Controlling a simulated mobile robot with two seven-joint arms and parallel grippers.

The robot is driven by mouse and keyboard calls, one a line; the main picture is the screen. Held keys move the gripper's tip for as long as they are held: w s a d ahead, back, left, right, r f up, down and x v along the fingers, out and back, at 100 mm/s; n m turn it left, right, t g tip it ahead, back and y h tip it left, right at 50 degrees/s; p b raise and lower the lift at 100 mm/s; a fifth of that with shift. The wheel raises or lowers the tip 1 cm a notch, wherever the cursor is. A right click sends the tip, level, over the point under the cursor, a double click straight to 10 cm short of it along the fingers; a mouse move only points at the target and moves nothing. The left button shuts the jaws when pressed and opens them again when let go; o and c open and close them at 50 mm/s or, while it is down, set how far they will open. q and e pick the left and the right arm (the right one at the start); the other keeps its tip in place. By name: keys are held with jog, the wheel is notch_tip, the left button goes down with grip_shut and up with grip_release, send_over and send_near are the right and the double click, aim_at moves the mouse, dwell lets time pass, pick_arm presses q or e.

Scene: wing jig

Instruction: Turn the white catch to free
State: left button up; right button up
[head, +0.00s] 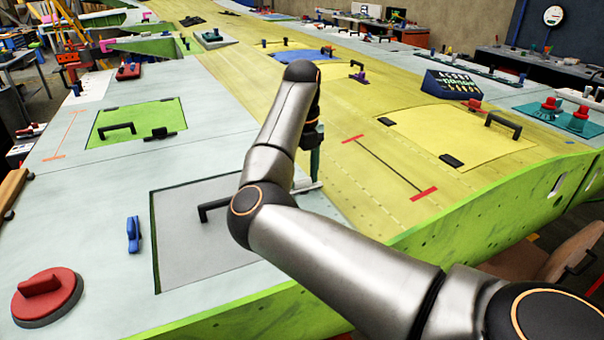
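A white catch (308,187) shows as a thin pale bar by the right edge of the grey hatch panel (185,245). Part of it is hidden behind my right arm. A dark green upright piece (316,160) stands at its right end, under my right gripper (317,128). The gripper points down there and is mostly hidden by my own arm. I cannot tell whether its fingers touch the green piece or how they stand. My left gripper is out of view.
The grey panel has a black handle (215,208). A blue catch (133,234) lies left of it, and a red round-based knob (46,296) at the lower left. A green hatch (137,120) is farther back. The yellow skin right of my arm is mostly clear.

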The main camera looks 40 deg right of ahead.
jog(key=c, duration=0.8)
jog(key=shift+n, duration=0.4)
jog(key=n+b, duration=0.1)
jog(key=n, duration=0.2)
jog(key=n+b, duration=0.2)
jog(key=n, duration=0.3)
jog(key=shift+s, duration=0.1)
jog(key=n+b, duration=0.2)
jog(key=n, duration=0.2)
jog(key=shift+f+n, duration=0.1)
jog(key=shift+n, duration=0.3)
jog(key=n+b, duration=0.2)
jog(key=n, duration=0.2)
jog(key=shift+d, duration=0.1)
jog(key=shift+n, duration=0.3)
